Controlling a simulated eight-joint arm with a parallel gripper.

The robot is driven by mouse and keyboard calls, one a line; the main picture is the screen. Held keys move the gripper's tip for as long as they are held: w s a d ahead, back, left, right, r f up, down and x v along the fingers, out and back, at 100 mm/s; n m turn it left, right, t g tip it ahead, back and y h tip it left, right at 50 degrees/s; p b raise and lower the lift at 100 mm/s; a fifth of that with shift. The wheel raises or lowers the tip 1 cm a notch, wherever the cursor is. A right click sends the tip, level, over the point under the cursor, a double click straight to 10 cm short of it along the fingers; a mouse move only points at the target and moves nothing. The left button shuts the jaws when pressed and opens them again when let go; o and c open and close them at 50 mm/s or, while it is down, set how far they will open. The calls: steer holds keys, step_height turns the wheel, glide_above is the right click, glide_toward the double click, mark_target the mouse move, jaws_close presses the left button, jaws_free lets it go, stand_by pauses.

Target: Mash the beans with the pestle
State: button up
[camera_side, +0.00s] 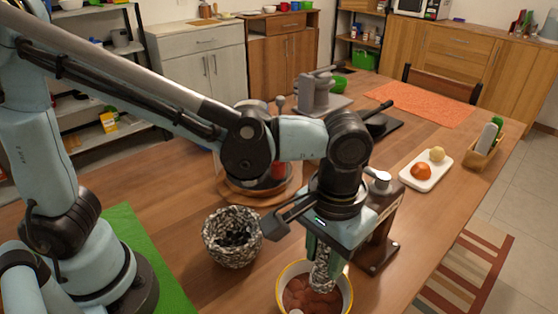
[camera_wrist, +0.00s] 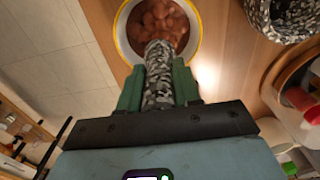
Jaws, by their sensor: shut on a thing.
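My gripper (camera_wrist: 158,88) is shut on the speckled grey-and-black pestle (camera_wrist: 160,60), with a green finger on each side of it. In the side view the pestle (camera_side: 323,277) hangs steeply from the gripper (camera_side: 322,252) over the yellow-rimmed white bowl (camera_side: 348,287). Reddish-brown beans (camera_side: 306,297) fill the bottom of the bowl, and they also show in the wrist view (camera_wrist: 158,20). The pestle's lower end reaches the bowl; I cannot tell whether it touches the beans. A small pale round thing lies at the bowl's near edge.
A speckled mortar (camera_side: 232,237) stands left of the bowl. A brown dispenser stand (camera_side: 378,245) is close on the right. A white tray (camera_side: 427,171) with an orange and a yellowish item lies farther right. Bare table lies between the mortar and the bowl.

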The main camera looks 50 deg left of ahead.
mark_target(324, 272)
steer(key=shift+f, duration=0.1)
steer(key=shift+f, duration=2.15)
steer(key=shift+r, duration=2.3)
steer(key=shift+s+a, duration=0.35)
steer(key=shift+s, duration=0.3)
steer(key=shift+s+a, duration=0.35)
steer(key=shift+s, duration=0.25)
steer(key=shift+f, duration=0.15)
